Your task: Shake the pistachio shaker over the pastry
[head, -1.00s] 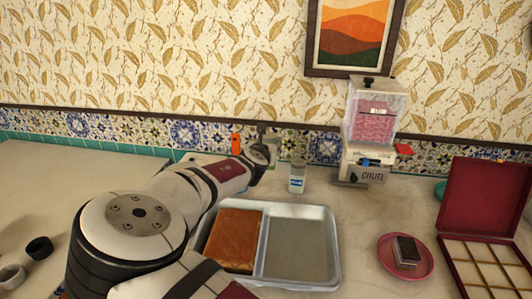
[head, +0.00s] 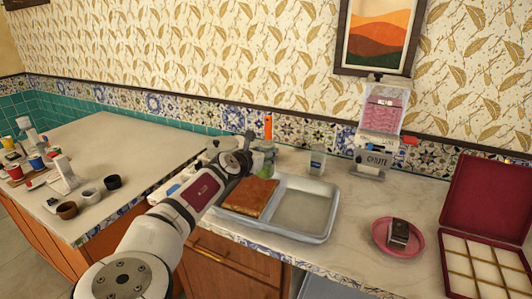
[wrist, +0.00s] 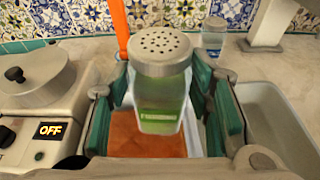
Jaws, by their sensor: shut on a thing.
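The pistachio shaker (wrist: 160,100) has a perforated metal cap and green contents. It is upright between the green-padded fingers of my gripper (wrist: 165,108) in the wrist view, and the gripper is shut on it. In the head view my gripper (head: 250,158) is at the left rear of the metal tray, with a bit of the green shaker (head: 262,168) showing. The brown pastry (head: 250,197) lies in the left compartment of the tray (head: 328,226); it also shows below and behind the shaker in the wrist view (wrist: 125,133). My arm hides the pastry's left edge.
The tray's right compartment (head: 303,210) is empty. A clear jar (head: 317,160) and a pink-filled dispenser (head: 381,115) stand behind. A pink plate (head: 383,236) and open red box (head: 487,220) are at right. An appliance reading OFF (wrist: 40,110) is beside my gripper.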

